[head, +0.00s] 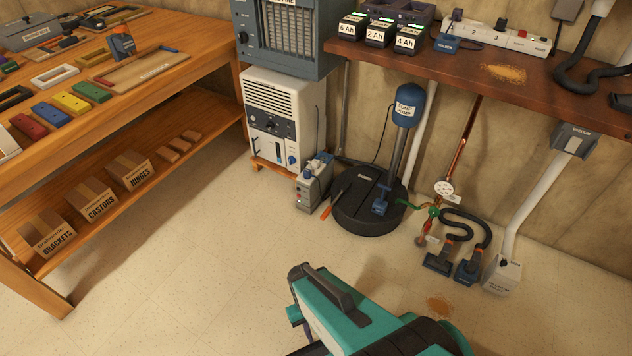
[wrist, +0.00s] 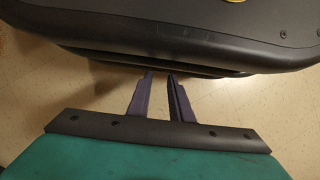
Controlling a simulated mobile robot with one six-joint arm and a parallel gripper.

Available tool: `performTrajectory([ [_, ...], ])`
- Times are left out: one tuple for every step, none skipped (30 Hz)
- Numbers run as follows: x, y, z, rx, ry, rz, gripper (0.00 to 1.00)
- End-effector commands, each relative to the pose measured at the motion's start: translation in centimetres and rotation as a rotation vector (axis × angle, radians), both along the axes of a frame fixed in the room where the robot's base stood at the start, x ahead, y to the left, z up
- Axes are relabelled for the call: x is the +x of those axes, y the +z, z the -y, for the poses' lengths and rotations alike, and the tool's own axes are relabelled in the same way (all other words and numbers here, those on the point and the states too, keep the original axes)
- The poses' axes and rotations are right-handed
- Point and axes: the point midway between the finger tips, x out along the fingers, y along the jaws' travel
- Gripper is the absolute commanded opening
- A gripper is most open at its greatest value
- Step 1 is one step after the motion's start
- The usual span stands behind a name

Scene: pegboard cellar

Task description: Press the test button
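No button marked as a test button can be made out in either view. A small grey box (head: 314,186) stands on the floor in the head view, between the white dehumidifier-like unit and the black sump lid. It has small coloured details on its front, too small to read. The blue pump (head: 405,108) labelled "SUMP PUMP" stands behind the lid on a grey pipe. My gripper (wrist: 160,76) shows two dark purple fingers in the wrist view with a gap between them and nothing held. In the head view my arm is at the bottom, well in front of these things.
The white unit (head: 270,121) stands left of the grey box; the round black sump lid (head: 362,212) is right of it. A workbench (head: 120,85) fills the left. The middle floor (head: 205,260) is clear.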

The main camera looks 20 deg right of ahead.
Motion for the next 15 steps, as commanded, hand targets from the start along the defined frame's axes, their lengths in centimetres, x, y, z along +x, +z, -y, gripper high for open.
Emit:
performTrajectory([
  [0.0, 0.0, 0.0, 0.0, 0.0, 0.0, 0.1],
  [0.0, 0.0, 0.0, 0.0, 0.0, 0.0, 0.05],
  [0.0, 0.0, 0.0, 0.0, 0.0, 0.0, 0.0],
  [0.0, 0.0, 0.0, 0.0, 0.0, 0.0, 0.0],
  [0.0, 0.0, 0.0, 0.0, 0.0, 0.0, 0.0],
  [0.0, 0.0, 0.0, 0.0, 0.0, 0.0, 0.0],
  [0.0, 0.0, 0.0, 0.0, 0.0, 0.0, 0.0],
  [0.0, 0.0, 0.0, 0.0, 0.0, 0.0, 0.0],
  [0.0, 0.0, 0.0, 0.0, 0.0, 0.0, 0.0],
  [0.0, 0.0, 0.0, 0.0, 0.0, 0.0, 0.0],
  [0.0, 0.0, 0.0, 0.0, 0.0, 0.0, 0.0],
  [0.0, 0.0, 0.0, 0.0, 0.0, 0.0, 0.0],
  [0.0, 0.0, 0.0, 0.0, 0.0, 0.0, 0.0],
  [0.0, 0.0, 0.0, 0.0, 0.0, 0.0, 0.0],
  [0.0, 0.0, 0.0, 0.0, 0.0, 0.0, 0.0],
])
